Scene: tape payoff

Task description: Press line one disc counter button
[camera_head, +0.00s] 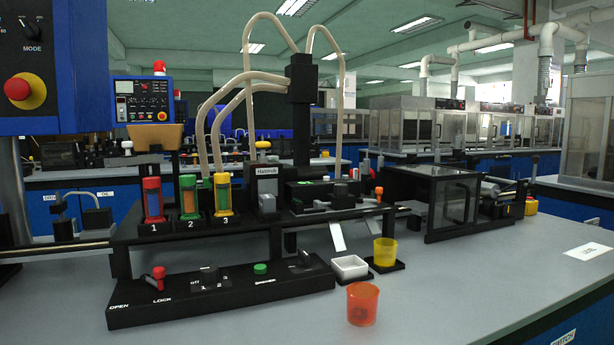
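No button that I can read as a disc counter is clear in the head view. A black control base (220,293) stands on the front of the bench. It carries a red lever (158,277) by the words OPEN and LOCK, a dark rotary switch (208,276) marked off, 1 and 2, a green button (260,268) and a black lever (301,260). A blue panel (142,100) behind at the left has a small display and several small buttons, too small to read. My gripper is not in view.
Red, green and yellow units (188,197) numbered 1 to 3 stand behind the base. An orange cup (362,304), a yellow cup (385,252) and a white tray (349,267) are to the right. A blue box (40,70) overhangs the left. The right bench top is mostly clear.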

